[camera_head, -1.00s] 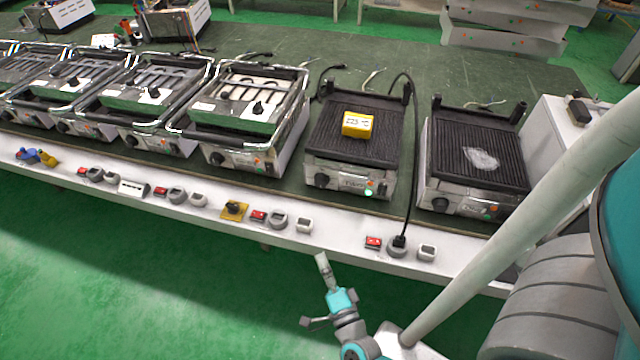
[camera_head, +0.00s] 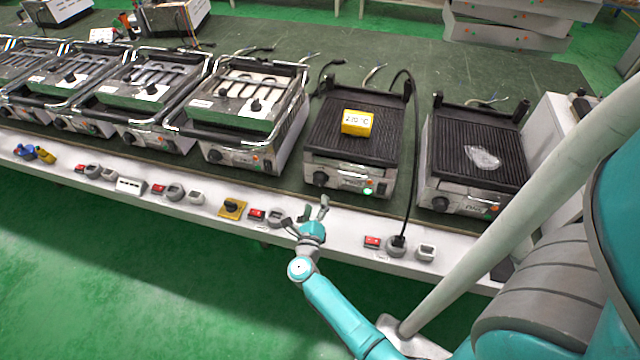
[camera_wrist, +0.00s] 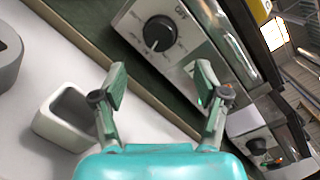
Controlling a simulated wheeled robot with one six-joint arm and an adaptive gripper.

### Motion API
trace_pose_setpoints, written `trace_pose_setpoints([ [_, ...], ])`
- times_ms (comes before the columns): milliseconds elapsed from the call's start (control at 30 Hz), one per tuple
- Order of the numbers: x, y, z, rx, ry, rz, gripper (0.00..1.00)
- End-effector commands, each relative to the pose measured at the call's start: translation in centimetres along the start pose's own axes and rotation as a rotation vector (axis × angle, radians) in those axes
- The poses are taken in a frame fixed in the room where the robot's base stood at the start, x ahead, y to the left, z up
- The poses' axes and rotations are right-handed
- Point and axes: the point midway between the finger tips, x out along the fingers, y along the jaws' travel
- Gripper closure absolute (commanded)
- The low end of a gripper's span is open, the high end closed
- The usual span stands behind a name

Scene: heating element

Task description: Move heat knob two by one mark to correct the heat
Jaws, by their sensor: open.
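The grill heater (camera_head: 345,185) with a yellow readout box (camera_head: 357,122) on its ribbed plate has a round black knob (camera_head: 320,179) on its front panel. Its green light is lit. In the wrist view this knob (camera_wrist: 160,33) lies ahead of the fingers, with a white pointer line. My gripper (camera_head: 316,209) is just in front of the bench edge, below and apart from the knob. In the wrist view my gripper (camera_wrist: 160,88) is open and empty. The heater to the right has its own knob (camera_head: 440,204), also in the wrist view (camera_wrist: 257,147). Which knob is number two is not clear.
A light socket (camera_wrist: 65,118) on the bench edge is close to my left finger. A red switch (camera_head: 372,241) and a plugged-in black cable stand to the right. More heaters line the bench leftward.

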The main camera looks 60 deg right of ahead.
Motion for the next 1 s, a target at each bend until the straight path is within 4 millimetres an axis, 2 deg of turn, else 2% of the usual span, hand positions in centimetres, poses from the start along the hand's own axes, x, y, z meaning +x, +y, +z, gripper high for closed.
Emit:
trace_pose_setpoints([
  [300,5.7,-0.1,0.0,-0.001,0.001,-0.002,0.27],
  [500,8.0,-0.1,0.0,-0.002,0.000,-0.002,0.27],
  [700,8.9,-0.1,0.0,-0.002,-0.001,0.000,0.27],
  [933,8.9,0.0,0.0,-0.002,-0.001,0.000,0.27],
  [967,8.9,0.0,0.0,-0.002,-0.001,0.000,0.32],
  [1000,8.9,0.0,0.0,-0.002,-0.001,0.000,0.42],
])
